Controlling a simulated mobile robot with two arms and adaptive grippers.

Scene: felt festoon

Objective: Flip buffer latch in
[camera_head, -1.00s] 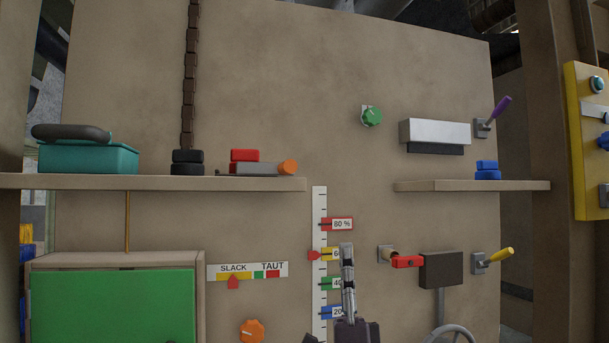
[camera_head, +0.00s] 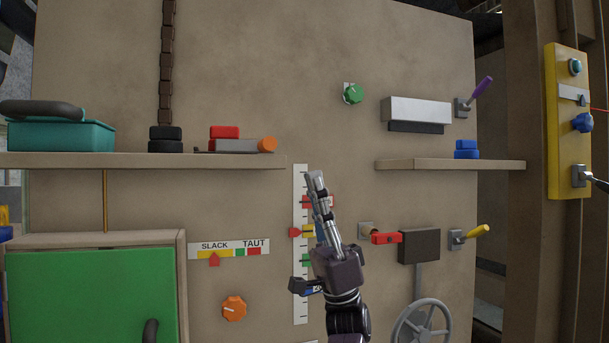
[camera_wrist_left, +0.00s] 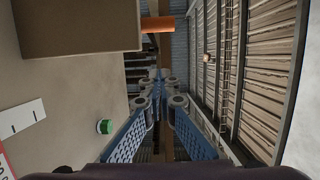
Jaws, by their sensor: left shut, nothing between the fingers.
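No part is labelled as the buffer latch; a red latch-like piece (camera_head: 385,238) sits on a tan peg (camera_head: 366,230), pointing right toward a dark block (camera_head: 419,246). My left gripper (camera_head: 316,178) rises in front of the percentage scale (camera_head: 300,270), left of the red piece and apart from it. Its fingers are together, empty, pointing up, and they hide part of the scale. In the left wrist view the closed blue-padded fingers (camera_wrist_left: 160,80) also show empty. The red piece cannot be made out there. My right gripper is not in view.
A left shelf (camera_head: 60,160) and a right shelf (camera_head: 400,164) stick out from the board. Yellow (camera_head: 477,231) and purple (camera_head: 482,88) levers stand at right, a handwheel (camera_head: 422,322) below. A green knob (camera_wrist_left: 105,126) shows in the wrist view.

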